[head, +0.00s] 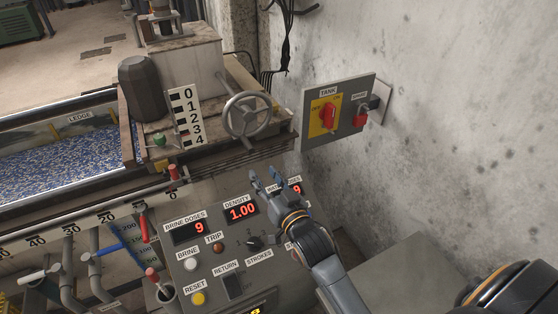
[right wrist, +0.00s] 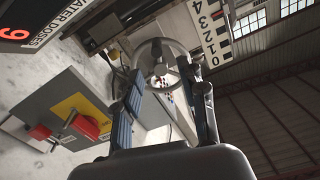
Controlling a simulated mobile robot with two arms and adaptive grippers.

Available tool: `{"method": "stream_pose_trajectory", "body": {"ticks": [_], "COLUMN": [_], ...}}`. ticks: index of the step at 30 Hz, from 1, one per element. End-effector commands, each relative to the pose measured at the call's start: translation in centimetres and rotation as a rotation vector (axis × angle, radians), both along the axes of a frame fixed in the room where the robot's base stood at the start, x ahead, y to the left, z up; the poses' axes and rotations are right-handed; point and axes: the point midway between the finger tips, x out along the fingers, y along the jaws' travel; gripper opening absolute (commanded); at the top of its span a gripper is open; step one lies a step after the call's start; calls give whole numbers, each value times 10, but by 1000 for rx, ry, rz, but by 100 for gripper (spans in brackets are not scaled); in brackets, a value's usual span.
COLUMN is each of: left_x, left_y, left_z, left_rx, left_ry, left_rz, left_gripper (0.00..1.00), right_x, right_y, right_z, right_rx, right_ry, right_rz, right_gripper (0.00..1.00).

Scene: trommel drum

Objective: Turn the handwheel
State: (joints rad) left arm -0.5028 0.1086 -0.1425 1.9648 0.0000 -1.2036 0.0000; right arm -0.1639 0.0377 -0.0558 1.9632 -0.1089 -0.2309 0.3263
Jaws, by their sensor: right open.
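The handwheel (head: 247,114) is a grey metal wheel with spokes and a small knob on its rim. It is mounted on the front of the machine housing, beside a scale plate (head: 187,117) marked 0 to 4. The handwheel also shows in the right wrist view (right wrist: 160,62), ahead of the fingers. My right gripper (head: 267,178) is open and empty, below the wheel and over the control panel, apart from the wheel. Its two fingers show in the right wrist view (right wrist: 165,105). My left gripper is not in view.
The control panel (head: 215,263) with red displays and knobs lies below my right gripper. A grey switch box (head: 345,112) with red switches is on the concrete wall, right of the wheel. A trough of blue-white granules (head: 70,140) lies left. Coloured levers stand at lower left.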

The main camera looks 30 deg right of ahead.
Motion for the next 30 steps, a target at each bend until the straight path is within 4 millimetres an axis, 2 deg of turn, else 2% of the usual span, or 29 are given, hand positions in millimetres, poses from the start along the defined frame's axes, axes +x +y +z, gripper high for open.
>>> {"method": "stream_pose_trajectory", "body": {"ticks": [6, 10, 24, 30], "left_x": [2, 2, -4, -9], "left_y": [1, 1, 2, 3], "left_z": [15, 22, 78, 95], "left_rx": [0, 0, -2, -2], "left_ry": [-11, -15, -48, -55], "left_rz": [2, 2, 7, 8], "left_gripper": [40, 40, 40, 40], "right_x": [7, 21, 115, 136], "right_y": [5, 6, 9, 9], "right_z": [3, 3, 3, 3], "right_rx": [-29, -30, -29, -28], "right_ry": [-5, -5, -6, -4], "right_rz": [-3, -3, -2, -3], "right_gripper": [41, 41, 41, 41]}}
